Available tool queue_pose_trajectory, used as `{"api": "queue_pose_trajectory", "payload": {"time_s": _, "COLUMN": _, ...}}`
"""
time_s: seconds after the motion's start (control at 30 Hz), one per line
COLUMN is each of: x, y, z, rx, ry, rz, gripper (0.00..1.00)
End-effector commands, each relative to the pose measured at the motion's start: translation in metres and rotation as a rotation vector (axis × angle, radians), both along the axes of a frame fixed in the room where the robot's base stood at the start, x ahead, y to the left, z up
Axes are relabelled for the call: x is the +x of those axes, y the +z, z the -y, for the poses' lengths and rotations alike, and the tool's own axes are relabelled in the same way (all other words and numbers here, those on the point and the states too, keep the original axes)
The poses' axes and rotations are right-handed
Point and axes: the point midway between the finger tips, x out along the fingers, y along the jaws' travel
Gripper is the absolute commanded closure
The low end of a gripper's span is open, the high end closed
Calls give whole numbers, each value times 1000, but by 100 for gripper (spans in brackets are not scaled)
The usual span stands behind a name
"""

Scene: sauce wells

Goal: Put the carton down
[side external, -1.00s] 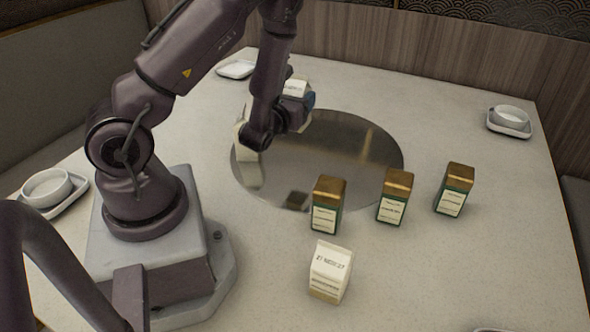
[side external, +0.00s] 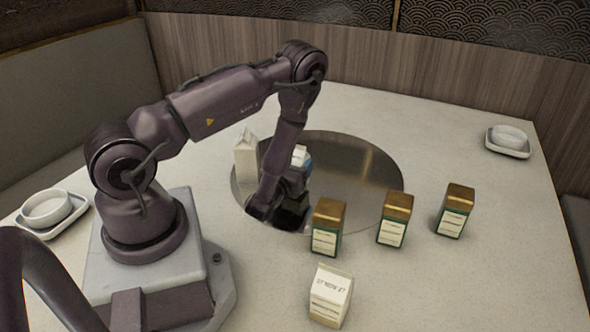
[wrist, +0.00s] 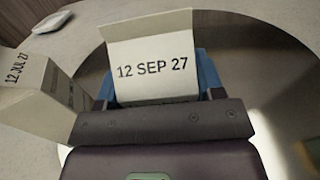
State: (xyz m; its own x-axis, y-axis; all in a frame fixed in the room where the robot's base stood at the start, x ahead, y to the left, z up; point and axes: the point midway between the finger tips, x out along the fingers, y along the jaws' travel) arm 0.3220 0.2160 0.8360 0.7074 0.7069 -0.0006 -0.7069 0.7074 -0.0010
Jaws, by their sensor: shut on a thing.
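My gripper (side external: 304,163) is over the round metal plate (side external: 365,175) in the side view, mostly behind my wrist. In the wrist view, its blue fingers (wrist: 157,82) are shut on a white carton (wrist: 152,50) whose top reads "12 SEP 27". A small white part of this carton (side external: 299,154) shows in the side view. Its base is hidden, so I cannot tell whether it touches the plate. Another white carton (side external: 246,156) stands to its left at the plate's edge; in the wrist view its top (wrist: 20,68) reads "12 JUL 27".
A gold-topped green carton (side external: 328,228) stands at the plate's front edge, with two similar ones (side external: 394,219) (side external: 454,211) to the right. A cream carton (side external: 330,295) stands in front. Dishes sit at the left (side external: 47,208) and far right (side external: 508,140). The plate's right side is clear.

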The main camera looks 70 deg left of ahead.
Motion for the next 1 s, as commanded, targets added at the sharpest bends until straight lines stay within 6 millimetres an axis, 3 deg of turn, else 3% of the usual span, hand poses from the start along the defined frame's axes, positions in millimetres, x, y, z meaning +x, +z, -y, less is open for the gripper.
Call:
{"api": "queue_pose_trajectory", "payload": {"time_s": 0.13, "x": 0, "y": -13, "z": 0, "rx": 2, "ry": 1, "rz": 4, "gripper": 79}}
{"api": "queue_pose_trajectory", "payload": {"time_s": 0.53, "x": 0, "y": -17, "z": 0, "rx": 3, "ry": -1, "rz": 3, "gripper": 79}}
{"api": "queue_pose_trajectory", "payload": {"time_s": 0.57, "x": 0, "y": -17, "z": 0, "rx": 1, "ry": 0, "rz": 1, "gripper": 32}}
{"api": "queue_pose_trajectory", "payload": {"time_s": 0.63, "x": 0, "y": -17, "z": 0, "rx": 1, "ry": 0, "rz": 1, "gripper": 15}}
{"api": "queue_pose_trajectory", "payload": {"time_s": 1.0, "x": -1, "y": -13, "z": 1, "rx": -1, "ry": 1, "rz": 2, "gripper": 13}}
